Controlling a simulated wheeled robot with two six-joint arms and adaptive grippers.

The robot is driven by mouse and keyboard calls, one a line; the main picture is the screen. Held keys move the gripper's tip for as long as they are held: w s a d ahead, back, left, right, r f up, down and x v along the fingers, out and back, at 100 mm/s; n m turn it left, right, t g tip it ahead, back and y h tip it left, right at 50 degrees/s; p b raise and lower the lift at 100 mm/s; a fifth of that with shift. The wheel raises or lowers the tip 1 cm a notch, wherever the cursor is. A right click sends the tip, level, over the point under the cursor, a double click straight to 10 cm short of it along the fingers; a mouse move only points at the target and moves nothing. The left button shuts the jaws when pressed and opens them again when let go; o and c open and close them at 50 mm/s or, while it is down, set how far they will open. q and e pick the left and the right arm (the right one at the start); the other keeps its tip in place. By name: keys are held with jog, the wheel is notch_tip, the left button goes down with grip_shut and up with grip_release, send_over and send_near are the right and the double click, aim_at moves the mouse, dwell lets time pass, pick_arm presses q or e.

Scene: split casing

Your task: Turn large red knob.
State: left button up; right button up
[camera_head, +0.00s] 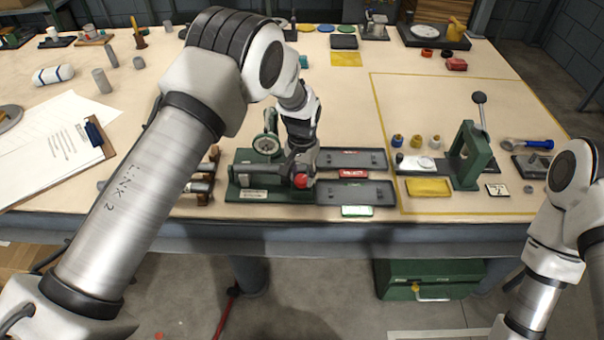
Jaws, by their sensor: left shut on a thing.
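The large red knob (301,181) sits at the right end of a green bench device (252,195) near the table's front edge. A round dial gauge (266,143) stands up at the back of that device. My left gripper (300,170) points down over the knob and is shut on it. The gripper's body hides the knob's upper part, and its fingertips are small and partly dark in this view. My right arm shows at the right edge of the view, and its gripper is out of the picture.
Dark trays (356,193) with red and green labels lie right of the device. A green press with a lever (468,155) stands further right. Tools with dark handles (203,178) lie close on the left. A clipboard (95,135) holds papers. Bare tabletop lies behind the trays.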

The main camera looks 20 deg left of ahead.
aim_at(302, 178)
pick_arm(q)
jog(key=shift+s+f, duration=0.1)
jog(key=shift+f, duration=0.05)
jog(key=o, duration=1.1)
jog(key=shift+o, duration=0.2)
notch_tip(302, 178, up, 12)
